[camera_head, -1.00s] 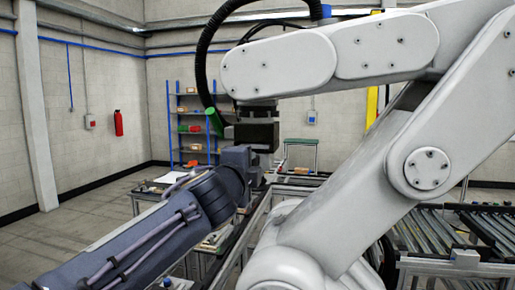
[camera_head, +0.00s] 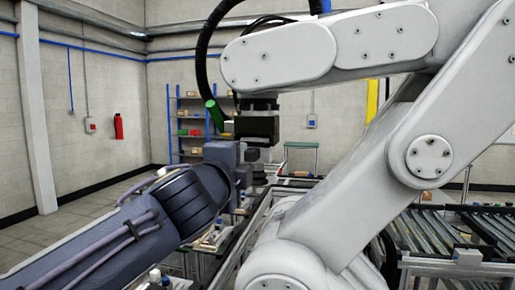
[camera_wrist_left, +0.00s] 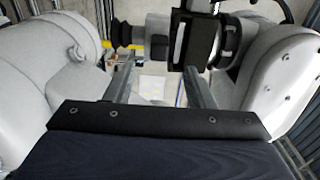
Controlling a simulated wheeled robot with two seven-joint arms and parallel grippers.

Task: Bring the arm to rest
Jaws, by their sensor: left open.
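My left arm (camera_head: 120,228), grey-blue, comes in from the lower left of the head view. Its gripper (camera_head: 245,176) is small and partly hidden there by the wrist, close below the dark tool of a white industrial arm. In the left wrist view my left gripper (camera_wrist_left: 157,88) has its two fingers apart, with nothing between them. The white arm's parts stand close on both sides of it in that view. My right gripper is in no view.
The white industrial arm (camera_head: 335,195) fills the right of the head view, its dark tool (camera_head: 257,128) hanging at the middle. A roller conveyor (camera_head: 458,236) lies at the lower right. Shelves (camera_head: 190,125) stand at the back. The floor at left is open.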

